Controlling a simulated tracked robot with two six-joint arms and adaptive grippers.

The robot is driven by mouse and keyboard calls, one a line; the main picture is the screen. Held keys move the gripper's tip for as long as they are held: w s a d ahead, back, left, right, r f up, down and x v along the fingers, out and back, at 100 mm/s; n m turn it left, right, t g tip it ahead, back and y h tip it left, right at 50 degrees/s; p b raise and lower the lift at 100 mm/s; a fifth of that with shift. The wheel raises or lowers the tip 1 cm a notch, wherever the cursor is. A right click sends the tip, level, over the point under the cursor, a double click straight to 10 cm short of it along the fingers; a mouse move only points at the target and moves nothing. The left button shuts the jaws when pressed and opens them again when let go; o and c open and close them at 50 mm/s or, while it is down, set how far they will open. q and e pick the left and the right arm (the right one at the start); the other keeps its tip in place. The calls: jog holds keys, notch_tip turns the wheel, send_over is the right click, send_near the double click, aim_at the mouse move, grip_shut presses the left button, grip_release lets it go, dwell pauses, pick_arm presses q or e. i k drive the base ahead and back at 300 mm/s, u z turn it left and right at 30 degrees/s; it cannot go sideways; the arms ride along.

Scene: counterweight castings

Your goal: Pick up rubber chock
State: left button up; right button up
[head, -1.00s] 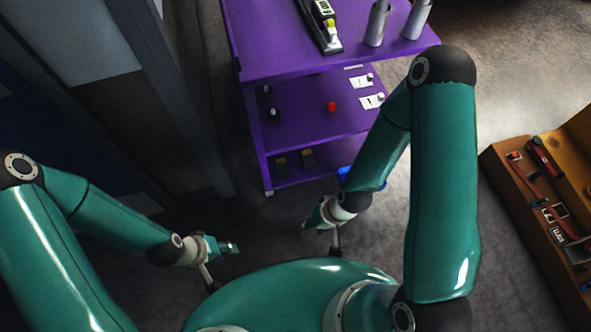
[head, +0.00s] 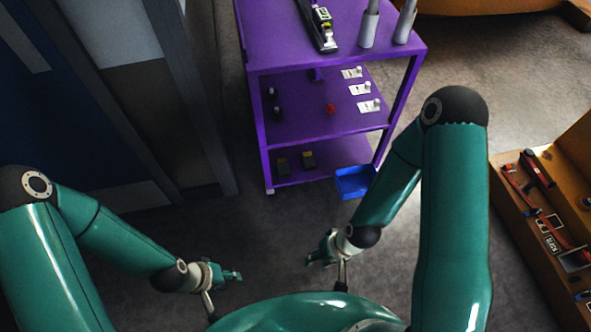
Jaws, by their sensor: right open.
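My right gripper (head: 316,256) is open, also low and in front of the cart, apart from both blocks. Nothing shows in its fingers.
The purple cart (head: 325,129) has several items on its upper shelves. A blue bin (head: 354,182) is at its lower right. A wall with panels (head: 120,90) stands at left. An orange-brown tool box (head: 520,215) lies at right. Grey floor (head: 275,225) before the cart is clear.

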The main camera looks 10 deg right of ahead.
aim_at(308, 158)
jog(key=z, duration=0.15)
jog(key=i, duration=0.85)
jog(key=u, duration=0.25)
jog(key=k, duration=0.75)
jog(key=z, duration=0.25)
jog(key=i, duration=0.8)
jog(key=u, duration=0.05)
